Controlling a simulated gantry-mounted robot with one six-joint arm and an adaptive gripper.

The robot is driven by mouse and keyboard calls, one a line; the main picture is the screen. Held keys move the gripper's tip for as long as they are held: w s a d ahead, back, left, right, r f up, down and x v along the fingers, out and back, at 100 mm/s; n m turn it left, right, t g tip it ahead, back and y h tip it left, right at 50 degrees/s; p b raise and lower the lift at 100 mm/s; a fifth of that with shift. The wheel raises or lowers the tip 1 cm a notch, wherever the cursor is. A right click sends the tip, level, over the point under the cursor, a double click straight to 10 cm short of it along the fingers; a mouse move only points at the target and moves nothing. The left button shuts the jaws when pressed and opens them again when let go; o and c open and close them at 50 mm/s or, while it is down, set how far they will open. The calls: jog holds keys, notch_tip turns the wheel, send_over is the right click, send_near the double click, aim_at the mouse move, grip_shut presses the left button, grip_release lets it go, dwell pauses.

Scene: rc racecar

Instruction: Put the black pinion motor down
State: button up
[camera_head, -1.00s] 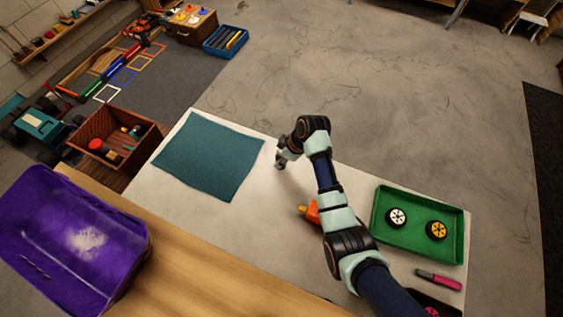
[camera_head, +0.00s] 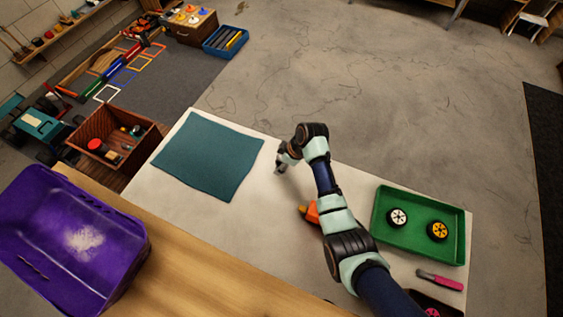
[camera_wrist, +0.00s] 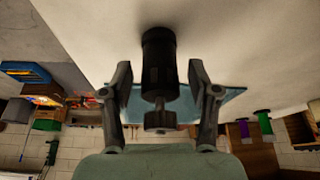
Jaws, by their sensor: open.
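The black pinion motor (camera_wrist: 158,65) is a dark cylinder with a shaft and a small pinion in the wrist view. It stands on the white table top (camera_head: 255,225) at its upper end in that view. My gripper (camera_wrist: 160,92) is open, with one finger on each side of the motor and a visible gap to each. In the head view my gripper (camera_head: 281,168) is low over the white top, right of the teal cloth (camera_head: 208,155). The motor is too small and dark there to tell from the gripper.
A green tray (camera_head: 380,222) with a white-hubbed and a yellow-hubbed wheel lies at the right. An orange tool (camera_head: 311,212) lies beside my arm, and a pink-handled tool (camera_head: 445,282) at the front right. A purple bin (camera_head: 75,235) stands at the left. The cloth is bare.

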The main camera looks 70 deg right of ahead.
jog(key=p+v, duration=0.1)
jog(key=v, duration=1.1)
jog(key=shift+p, duration=0.3)
jog(key=shift+w+r, duration=0.1)
jog(key=shift+r, duration=0.05)
